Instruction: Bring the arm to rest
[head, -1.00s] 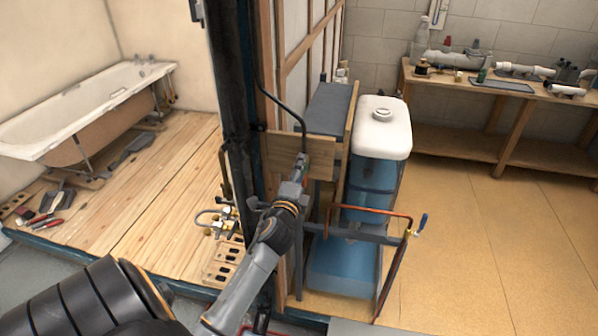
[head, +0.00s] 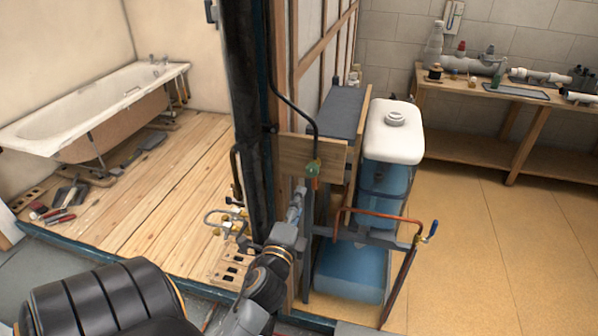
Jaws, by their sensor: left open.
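My left arm comes in from the bottom left. Its left gripper (head: 298,197) points up and away, in front of the wooden framing; it is small here and looks empty. Above it and slightly to the right, a small green and orange fitting (head: 315,169) hangs at the end of a black hose, in front of a wooden board (head: 298,155). A gap shows between the gripper and this fitting. My right gripper is not in view.
A copper pipe (head: 376,212) with a blue-handled valve and a blue tank (head: 386,185) with a white top stand right of my arm. A black post (head: 254,130) stands close left. A bathtub (head: 95,105) and workbench (head: 480,92) are farther off. The right floor is clear.

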